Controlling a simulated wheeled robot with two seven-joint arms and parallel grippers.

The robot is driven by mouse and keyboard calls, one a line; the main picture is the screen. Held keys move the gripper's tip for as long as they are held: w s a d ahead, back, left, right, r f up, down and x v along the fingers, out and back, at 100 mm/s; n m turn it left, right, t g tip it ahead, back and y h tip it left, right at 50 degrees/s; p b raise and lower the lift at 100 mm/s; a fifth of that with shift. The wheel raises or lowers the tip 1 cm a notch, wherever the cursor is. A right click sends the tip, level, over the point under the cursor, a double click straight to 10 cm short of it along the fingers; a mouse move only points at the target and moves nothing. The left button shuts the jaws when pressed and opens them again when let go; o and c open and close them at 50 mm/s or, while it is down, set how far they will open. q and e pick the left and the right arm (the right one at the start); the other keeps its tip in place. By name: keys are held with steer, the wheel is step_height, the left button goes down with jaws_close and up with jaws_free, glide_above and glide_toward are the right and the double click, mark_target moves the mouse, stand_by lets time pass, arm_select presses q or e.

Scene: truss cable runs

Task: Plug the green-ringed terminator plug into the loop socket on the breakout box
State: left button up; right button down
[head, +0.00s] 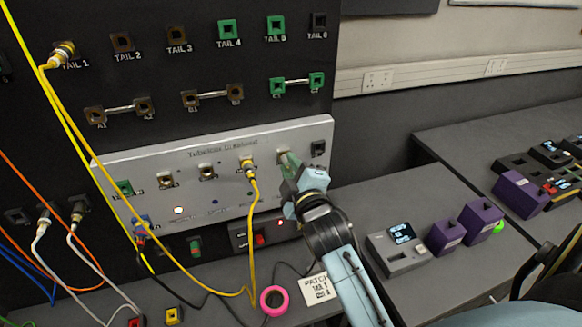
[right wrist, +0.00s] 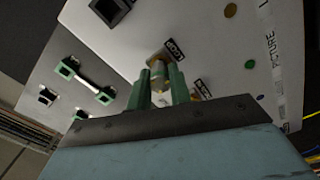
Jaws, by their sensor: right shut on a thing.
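The breakout box (head: 220,142) is the pale silver panel on the dark rack, with a row of sockets. My right gripper (head: 290,163) is at the upper right of its face, shut on the terminator plug. In the right wrist view the plug (right wrist: 158,76) is a short brassy and greenish piece between the two green fingers. It points at the brassy loop socket (right wrist: 160,57), beside a black label. The plug's front end appears to meet the socket; I cannot tell how deep it sits. In the head view the fingers mostly hide the plug. My left gripper is out of view.
A yellow cable plug (head: 247,163) sits in a socket left of my right gripper, its cable hanging down. A black socket (head: 318,148) is close on the right. A pink tape ring (head: 274,300) and a white card (head: 318,289) lie on the bench below.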

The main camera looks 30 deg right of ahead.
steer(key=shift+w+d+p, duration=0.1)
steer(key=shift+w+p, duration=0.25)
stand_by(0.4)
steer(key=shift+m+p, duration=0.55)
steer(key=shift+m, duration=0.85)
steer(key=shift+r, duration=0.1)
steer(key=shift+m, duration=1.4)
steer(key=shift+r, duration=0.1)
